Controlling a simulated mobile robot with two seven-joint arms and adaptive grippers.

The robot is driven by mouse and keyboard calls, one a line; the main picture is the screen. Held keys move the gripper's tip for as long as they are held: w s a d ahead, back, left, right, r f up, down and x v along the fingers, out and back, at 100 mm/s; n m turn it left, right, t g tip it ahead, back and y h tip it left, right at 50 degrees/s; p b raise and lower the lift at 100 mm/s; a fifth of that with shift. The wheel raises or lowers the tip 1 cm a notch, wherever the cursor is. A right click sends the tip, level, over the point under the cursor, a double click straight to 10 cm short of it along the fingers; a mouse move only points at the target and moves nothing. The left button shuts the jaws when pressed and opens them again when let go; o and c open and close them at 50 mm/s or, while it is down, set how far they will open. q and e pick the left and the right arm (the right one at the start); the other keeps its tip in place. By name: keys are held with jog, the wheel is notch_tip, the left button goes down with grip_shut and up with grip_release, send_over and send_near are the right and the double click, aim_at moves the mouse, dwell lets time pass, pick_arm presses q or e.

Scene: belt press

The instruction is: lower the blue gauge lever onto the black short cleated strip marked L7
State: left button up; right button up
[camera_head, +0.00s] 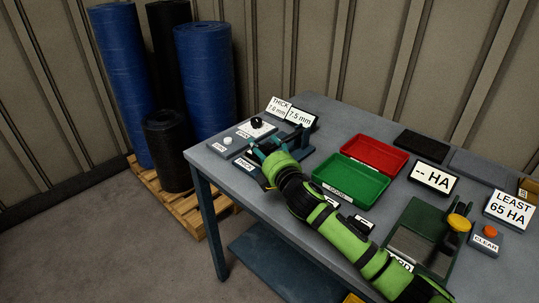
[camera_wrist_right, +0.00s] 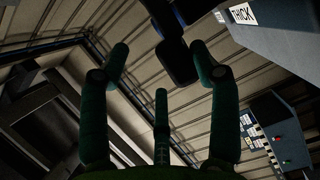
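The thickness gauge (camera_head: 296,148) stands on the table's left part, its display (camera_head: 300,117) reading 7.5 mm. My right gripper (camera_head: 262,150) is at the front left of the gauge and hides part of it. In the wrist view my right gripper (camera_wrist_right: 160,62) has its fingers spread apart. A dark blocky part on a dark shaft (camera_wrist_right: 178,65) shows between and beyond the fingertips; I cannot tell if it is the gauge lever or whether it touches a finger. I cannot make out the lever's blue colour or a strip marked L7. My left gripper is not in view.
A red tray (camera_head: 374,153) and a green tray (camera_head: 350,180) are right of the gauge. A black pad (camera_head: 422,146), a "-- HA" display (camera_head: 433,178) and a green tester with a yellow knob (camera_head: 459,223) lie further right. Rolls (camera_head: 205,80) stand on a pallet at left.

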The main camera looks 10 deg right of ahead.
jog(key=v, duration=0.6)
dwell(0.4)
